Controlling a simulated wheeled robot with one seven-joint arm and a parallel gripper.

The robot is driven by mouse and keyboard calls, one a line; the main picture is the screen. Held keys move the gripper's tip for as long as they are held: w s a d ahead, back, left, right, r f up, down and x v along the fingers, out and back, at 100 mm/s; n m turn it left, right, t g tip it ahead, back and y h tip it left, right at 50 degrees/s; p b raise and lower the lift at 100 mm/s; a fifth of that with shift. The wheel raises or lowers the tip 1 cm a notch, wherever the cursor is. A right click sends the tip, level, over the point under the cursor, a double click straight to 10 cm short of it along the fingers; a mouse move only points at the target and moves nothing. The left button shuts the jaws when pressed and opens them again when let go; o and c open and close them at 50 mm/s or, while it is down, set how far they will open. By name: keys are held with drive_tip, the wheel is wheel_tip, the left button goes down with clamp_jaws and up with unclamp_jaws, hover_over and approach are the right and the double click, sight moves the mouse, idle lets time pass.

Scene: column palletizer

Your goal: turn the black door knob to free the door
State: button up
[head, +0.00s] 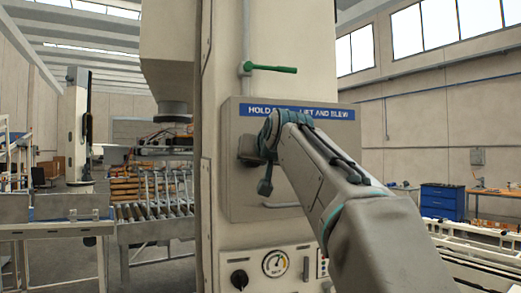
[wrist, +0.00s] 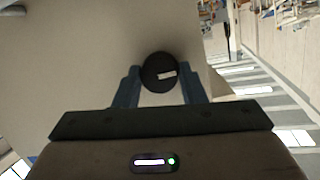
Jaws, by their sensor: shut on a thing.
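The black door knob (wrist: 159,71) is round with a small pale mark on its face, which looks slightly tilted in the wrist view. My gripper (wrist: 161,78) has its two blue-grey fingers on either side of it and is shut on it. In the head view my gripper (head: 248,150) is at the left part of the grey-beige door (head: 241,196), under a blue label strip (head: 335,113). My gripper and arm hide the knob there. The door looks closed, flat on the column.
A green lever (head: 272,68) sticks out above the door. A pale bar handle (head: 281,205) is low on the door. Below are a gauge (head: 275,263) and another black knob (head: 239,279). A roller conveyor (head: 150,215) lies left, a blue cabinet (head: 441,202) far right.

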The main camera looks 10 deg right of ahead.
drive_tip(key=shift+w+f, duration=0.1)
drive_tip(key=shift+f, duration=0.25)
drive_tip(key=o, duration=1)
drive_tip(key=shift+w, duration=0.1)
drive_tip(key=shift+r, duration=0.1)
drive_tip(key=shift+s+r, duration=0.15)
drive_tip(key=shift+s, duration=0.05)
drive_tip(key=b+v, duration=0.2)
drive_tip(key=v, duration=1.1)
drive_tip(key=shift+s+b, duration=0.3)
drive_tip(key=shift+s, duration=0.1)
drive_tip(key=shift+d+r, duration=0.1)
wheel_tip(320, 180, down, 29)
drive_tip(key=g, duration=0.7)
drive_tip(key=s+f+g, duration=0.1)
drive_tip(key=s+f, duration=0.3)
drive_tip(key=f, duration=0.4)
drive_tip(key=s+f+n+g, duration=0.1)
drive_tip(key=s+f+g, duration=0.1)
drive_tip(key=s+f, duration=0.3)
drive_tip(key=s+f+g+h, duration=0.1)
drive_tip(key=s+f, duration=0.4)
drive_tip(key=f, duration=0.6)
drive_tip(key=shift+a+g, duration=0.45)
drive_tip(key=shift+g, duration=0.25)
